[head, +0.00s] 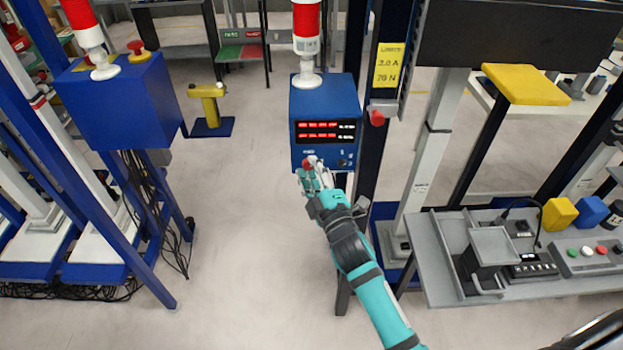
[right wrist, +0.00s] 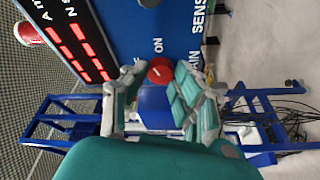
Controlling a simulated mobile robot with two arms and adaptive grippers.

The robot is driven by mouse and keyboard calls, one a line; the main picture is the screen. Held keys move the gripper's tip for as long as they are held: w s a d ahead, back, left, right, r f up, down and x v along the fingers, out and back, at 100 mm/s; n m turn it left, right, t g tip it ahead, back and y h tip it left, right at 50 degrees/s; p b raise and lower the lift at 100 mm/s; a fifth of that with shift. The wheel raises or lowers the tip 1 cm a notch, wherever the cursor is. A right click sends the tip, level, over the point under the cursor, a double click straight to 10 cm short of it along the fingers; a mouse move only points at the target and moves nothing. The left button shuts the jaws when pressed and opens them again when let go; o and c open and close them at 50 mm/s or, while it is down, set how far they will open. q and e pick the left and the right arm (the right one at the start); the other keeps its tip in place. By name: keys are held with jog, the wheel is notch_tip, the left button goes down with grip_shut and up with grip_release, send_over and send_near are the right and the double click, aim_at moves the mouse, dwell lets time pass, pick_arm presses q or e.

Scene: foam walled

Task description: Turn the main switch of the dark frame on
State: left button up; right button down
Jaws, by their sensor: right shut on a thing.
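The main switch is a red round knob (head: 308,163) at the lower left of a blue control box (head: 325,98) with lit red displays. The box sits by the dark frame's post (head: 372,150). My right gripper (head: 313,170) reaches up to the knob from below. In the right wrist view the knob (right wrist: 160,70) lies between the fingertips of my right gripper (right wrist: 162,78), which is shut on it. "ON" and part of "MAIN" are printed near it; the knob's exact angle cannot be told. My left gripper is not in view.
A red-and-white signal lamp (head: 307,35) stands on the box. A red button (head: 377,118) sits on the post to the right. A grey bench (head: 440,290) with devices is at the right. Another blue box (head: 118,100) on a blue frame stands left.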

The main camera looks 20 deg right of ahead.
jog(key=shift+f+m+t+h+b, duration=0.15)
jog(key=shift+m+t+h+b, duration=0.15)
jog(key=shift+m+b, duration=0.7)
jog(key=shift+f+m+t+h+b, duration=0.15)
jog(key=shift+m+t+b, duration=0.35)
jog(key=shift+m, duration=0.9)
jog(key=c, duration=1)
grip_release()
jog(key=shift+r, duration=0.15)
jog(key=v, duration=1.2)
jog(key=shift+s+a, duration=0.1)
